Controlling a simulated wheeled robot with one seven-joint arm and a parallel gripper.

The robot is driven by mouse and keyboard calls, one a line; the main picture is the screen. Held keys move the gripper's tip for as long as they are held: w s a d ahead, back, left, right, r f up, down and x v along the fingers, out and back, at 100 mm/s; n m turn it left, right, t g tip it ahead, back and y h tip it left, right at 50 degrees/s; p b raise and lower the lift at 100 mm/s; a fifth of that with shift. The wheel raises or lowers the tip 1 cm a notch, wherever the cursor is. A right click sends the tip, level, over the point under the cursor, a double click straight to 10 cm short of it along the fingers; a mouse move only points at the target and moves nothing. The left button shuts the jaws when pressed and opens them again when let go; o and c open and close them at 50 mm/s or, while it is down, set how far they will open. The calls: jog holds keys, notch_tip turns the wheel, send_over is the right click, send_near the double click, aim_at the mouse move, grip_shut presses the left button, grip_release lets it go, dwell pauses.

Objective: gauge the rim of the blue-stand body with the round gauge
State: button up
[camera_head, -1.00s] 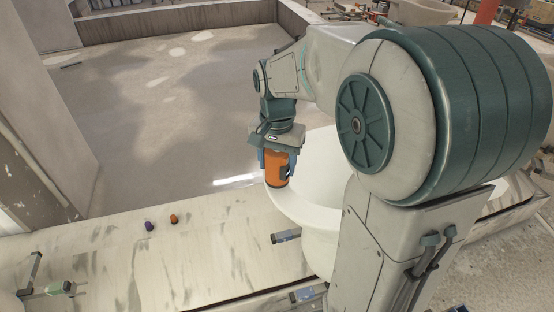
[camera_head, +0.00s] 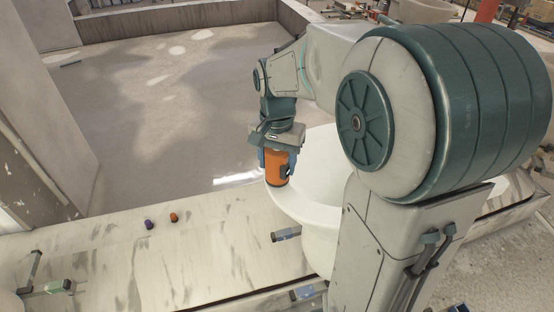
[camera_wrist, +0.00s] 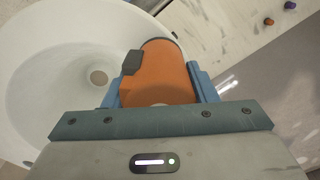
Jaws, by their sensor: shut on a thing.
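My gripper (camera_head: 276,163) is shut on an orange cylindrical gauge (camera_head: 279,170), its blue fingers on either side. In the wrist view the orange gauge (camera_wrist: 158,75) shows between the blue fingers, with a dark block on its side. The gauge is over the rim of a large white body (camera_head: 312,205). In the wrist view the white body (camera_wrist: 50,100), a wide bowl with a drain hole, lies beneath and left of the gauge. I cannot tell whether gauge and rim touch. My arm hides the body's right side.
A small purple piece (camera_head: 149,225) and a small orange piece (camera_head: 173,217) lie on the pale surface (camera_head: 215,255) left of the body. A stand with a green part (camera_head: 58,287) is at the lower left. The grey floor (camera_head: 150,130) beyond is open.

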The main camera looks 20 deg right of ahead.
jog(key=shift+f, duration=0.4)
dwell(0.8)
jog(key=o, duration=1.1)
jog(key=shift+c, duration=0.2)
notch_tip(320, 180, up, 14)
jog(key=shift+f, duration=0.2)
jog(key=shift+s, duration=0.2)
jog(key=s+f+n+t, duration=0.3)
jog(key=s+f+n, duration=0.4)
jog(key=s+f, duration=0.5)
jog(key=shift+s+f, duration=0.3)
jog(key=shift+s, duration=0.6)
